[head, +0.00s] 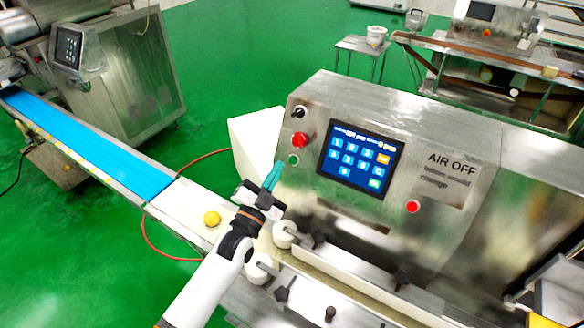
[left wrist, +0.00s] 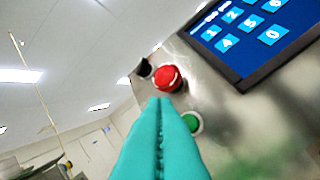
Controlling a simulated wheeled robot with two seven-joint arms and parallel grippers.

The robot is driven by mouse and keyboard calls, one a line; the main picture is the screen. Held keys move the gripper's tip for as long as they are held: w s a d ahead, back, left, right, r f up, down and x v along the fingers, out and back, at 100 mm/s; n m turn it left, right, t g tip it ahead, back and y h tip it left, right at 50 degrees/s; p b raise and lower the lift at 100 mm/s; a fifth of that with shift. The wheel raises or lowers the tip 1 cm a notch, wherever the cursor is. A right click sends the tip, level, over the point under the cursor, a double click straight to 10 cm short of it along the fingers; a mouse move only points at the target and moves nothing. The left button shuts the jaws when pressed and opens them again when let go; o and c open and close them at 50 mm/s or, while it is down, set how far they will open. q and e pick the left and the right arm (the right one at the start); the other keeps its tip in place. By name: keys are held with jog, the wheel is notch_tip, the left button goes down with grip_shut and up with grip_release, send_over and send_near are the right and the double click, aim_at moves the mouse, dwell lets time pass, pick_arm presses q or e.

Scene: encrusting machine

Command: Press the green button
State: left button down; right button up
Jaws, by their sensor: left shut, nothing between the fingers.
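The green button (head: 293,160) is a small round button on the left side of the machine's steel front panel, below a red button (head: 300,140). My left gripper (head: 272,176) is shut and empty, its teal fingers pointing up at the panel just left of and below the green button. In the left wrist view the shut fingertips (left wrist: 161,103) lie just left of the green button (left wrist: 193,122) and below the red button (left wrist: 168,78). The fingers cover part of the green button's left edge there. Whether they touch the panel I cannot tell. My right gripper is not in view.
A blue touchscreen (head: 359,158) sits right of the buttons, and a black knob (head: 299,112) above them. Another red button (head: 413,206) is at lower right. A conveyor with a blue belt (head: 90,145) and a yellow ball (head: 212,218) lies to the left.

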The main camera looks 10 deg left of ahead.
aim_at(293, 161)
pick_arm(q)
jog(key=w+f+b, duration=0.1)
jog(key=w+d+f+b, duration=0.1)
jog(key=w, duration=0.1)
jog(key=shift+w+d, duration=0.15)
jog(key=shift+d, duration=0.05)
jog(key=shift+r, duration=0.1)
dwell(0.5)
jog(key=shift+w+b, duration=0.1)
jog(key=shift+b, duration=0.2)
dwell(1.1)
jog(key=shift+w+d, duration=0.15)
jog(key=shift+w, duration=0.15)
